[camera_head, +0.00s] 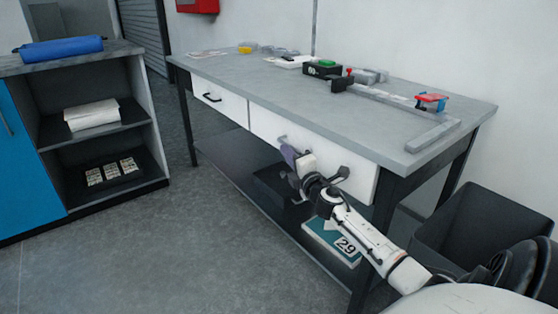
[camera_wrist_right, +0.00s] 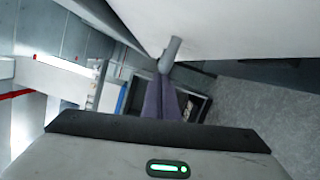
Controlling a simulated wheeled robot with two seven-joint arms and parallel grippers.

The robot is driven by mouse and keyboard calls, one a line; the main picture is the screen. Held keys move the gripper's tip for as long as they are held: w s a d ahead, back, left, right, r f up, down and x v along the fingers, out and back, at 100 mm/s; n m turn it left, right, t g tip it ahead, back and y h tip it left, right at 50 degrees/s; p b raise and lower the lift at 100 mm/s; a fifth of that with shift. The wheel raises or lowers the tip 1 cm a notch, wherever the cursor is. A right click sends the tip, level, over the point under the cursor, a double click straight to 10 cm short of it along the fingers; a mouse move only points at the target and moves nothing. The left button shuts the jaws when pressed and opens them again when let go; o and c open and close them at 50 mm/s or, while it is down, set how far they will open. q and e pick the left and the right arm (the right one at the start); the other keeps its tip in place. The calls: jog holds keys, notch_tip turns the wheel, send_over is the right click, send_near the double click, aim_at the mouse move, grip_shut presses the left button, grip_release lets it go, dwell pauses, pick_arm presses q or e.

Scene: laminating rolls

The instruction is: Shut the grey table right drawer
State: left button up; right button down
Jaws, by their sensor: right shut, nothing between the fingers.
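The grey table (camera_head: 250,95) stands along the wall with two white drawer fronts under its top. The right drawer (camera_head: 340,152) is the wider one; from this angle any gap behind its front is too small to tell. My right gripper (camera_head: 288,151) is shut and empty, its purple fingertips close to the drawer front near a grey handle end (camera_head: 282,138). In the right wrist view the shut fingers (camera_wrist_right: 168,80) point at a grey bar (camera_wrist_right: 170,55), the handle, beside the pale drawer face (camera_wrist_right: 230,25). Whether they touch cannot be told. My left gripper is not in view.
The left drawer (camera_head: 218,100) has a dark handle and looks flush. A lower shelf (camera_head: 235,160) holds a teal box marked 29 (camera_head: 335,240). A dark bin (camera_head: 485,235) stands to the right. A shelf unit (camera_head: 148,130) is on the left, with clear floor (camera_head: 150,235) between.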

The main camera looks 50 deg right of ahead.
jog(key=shift+s+d, duration=0.1)
jog(key=shift+d, duration=0.35)
jog(key=shift+d+r, duration=0.1)
jog(key=a+f, duration=0.1)
jog(key=a, duration=0.4)
pick_arm(q)
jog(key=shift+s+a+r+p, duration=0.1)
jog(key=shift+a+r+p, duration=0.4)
jog(key=shift+p, duration=0.35)
pick_arm(e)
jog(key=v, duration=0.9)
jog(key=shift+a, duration=0.15)
